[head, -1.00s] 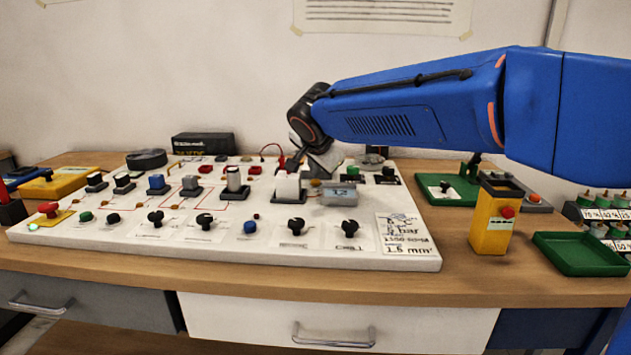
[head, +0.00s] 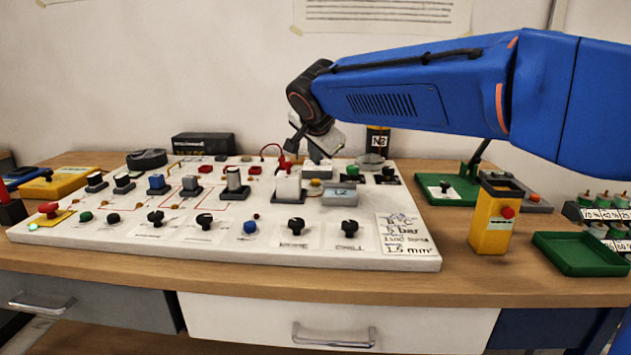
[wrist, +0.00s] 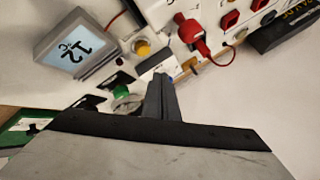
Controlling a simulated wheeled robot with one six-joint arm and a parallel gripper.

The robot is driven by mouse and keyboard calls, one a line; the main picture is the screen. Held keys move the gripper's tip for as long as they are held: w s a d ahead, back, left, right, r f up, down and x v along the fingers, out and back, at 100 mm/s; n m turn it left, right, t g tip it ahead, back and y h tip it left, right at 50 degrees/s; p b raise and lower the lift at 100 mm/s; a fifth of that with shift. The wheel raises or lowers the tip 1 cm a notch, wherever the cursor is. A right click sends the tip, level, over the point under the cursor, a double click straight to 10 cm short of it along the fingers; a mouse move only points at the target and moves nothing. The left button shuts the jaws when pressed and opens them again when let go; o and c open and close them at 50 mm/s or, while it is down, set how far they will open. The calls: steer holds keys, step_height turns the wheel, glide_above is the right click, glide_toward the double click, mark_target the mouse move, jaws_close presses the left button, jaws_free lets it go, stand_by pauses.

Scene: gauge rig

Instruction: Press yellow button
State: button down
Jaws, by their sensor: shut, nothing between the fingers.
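The yellow button (head: 315,183) is a small round cap on the white panel (head: 400,258), just behind the small grey display (head: 340,196) reading 12. In the wrist view the yellow button (wrist: 142,47) lies between the display (wrist: 72,47) and the red plug (wrist: 190,32), fully visible. My gripper (wrist: 158,84) is shut and empty. Its fingertips appear beyond the button on the far side from the picture's top edge, with a gap in the picture. In the head view my gripper (head: 296,145) hangs over the back of the panel, its tips hard to make out.
A green button (wrist: 122,92) sits close to my fingers. The red plug with its cable and a white block switch (head: 288,188) are nearby. A yellow box with a red button (head: 493,220) and a green tray (head: 580,254) stand to the right.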

steer(key=shift+r, duration=1)
